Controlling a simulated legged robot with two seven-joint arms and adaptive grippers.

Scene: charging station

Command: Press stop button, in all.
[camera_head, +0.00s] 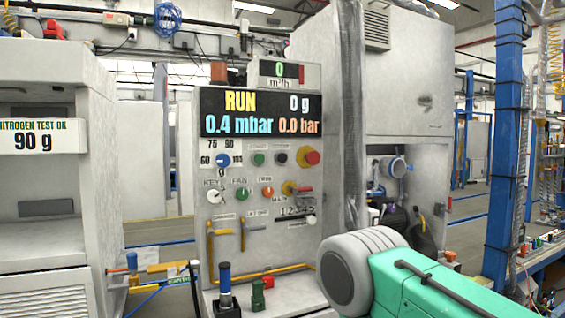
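The charging station's upright grey control panel (280,225) stands in the middle of the head view. Its upper row holds a blue-tipped dial, a green button (258,159), a black button (281,159) and a large red mushroom button on a yellow base (309,157). The small labels are too blurred to tell which is marked stop. My green and grey right arm reaches in from the lower right; no gripper shows.
The display (262,112) reads RUN, 0 g, 0.4 mbar and 0.0 bar. Yellow pipes (262,274) and a blue-topped handle (225,280) are low on the station. A grey cabinet (100,150) stands left, a blue post (506,130) right. The buttons are unobstructed in view.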

